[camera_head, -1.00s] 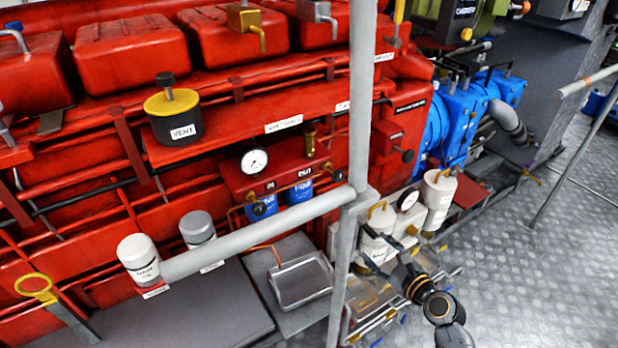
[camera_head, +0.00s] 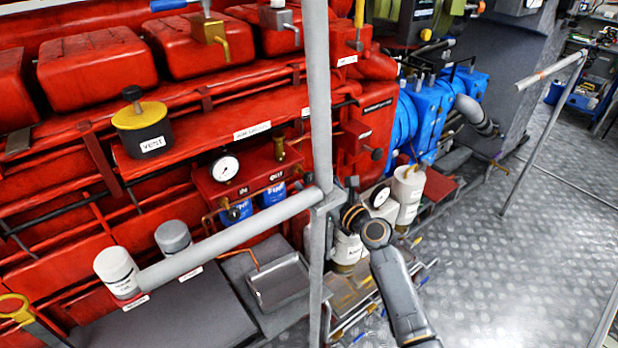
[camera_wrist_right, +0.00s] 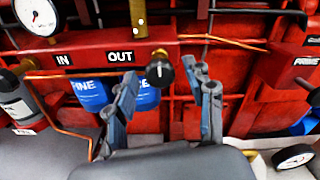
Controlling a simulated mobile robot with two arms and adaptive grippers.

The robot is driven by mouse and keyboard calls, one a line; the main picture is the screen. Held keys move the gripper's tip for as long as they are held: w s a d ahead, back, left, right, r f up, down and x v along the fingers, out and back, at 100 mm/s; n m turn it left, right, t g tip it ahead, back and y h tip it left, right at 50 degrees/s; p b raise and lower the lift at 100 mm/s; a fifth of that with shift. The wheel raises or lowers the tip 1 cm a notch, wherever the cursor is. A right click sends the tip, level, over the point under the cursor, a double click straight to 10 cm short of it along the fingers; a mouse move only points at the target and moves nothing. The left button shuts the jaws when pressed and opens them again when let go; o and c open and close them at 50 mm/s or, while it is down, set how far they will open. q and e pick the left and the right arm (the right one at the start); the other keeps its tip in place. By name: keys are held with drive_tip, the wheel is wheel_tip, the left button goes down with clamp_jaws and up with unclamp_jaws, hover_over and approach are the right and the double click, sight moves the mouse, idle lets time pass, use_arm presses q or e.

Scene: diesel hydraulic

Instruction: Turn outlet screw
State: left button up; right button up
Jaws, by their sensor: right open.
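The outlet screw, a black knob (camera_wrist_right: 160,73) on a short brass stem, sits beside the OUT label on the red filter block (camera_wrist_right: 95,56). In the head view the knob (camera_head: 307,178) shows small, just left of the grey post. My right gripper (camera_wrist_right: 160,82) is open, with its two fingers to the left and right of the knob in the wrist view. I cannot tell how far the fingertips are from it. In the head view the right gripper (camera_head: 341,190) is partly hidden by the post and rail joint. My left gripper is not in view.
A grey rail (camera_head: 240,232) and upright post (camera_head: 319,100) stand in front of the engine. Blue filters (camera_head: 272,193) hang under the block, with a pressure gauge (camera_head: 225,168) at its left. White canisters (camera_head: 407,190) stand right of the post. The floor (camera_head: 500,240) is open at right.

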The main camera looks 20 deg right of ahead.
drive_tip(key=shift+x, duration=1)
clamp_jaws()
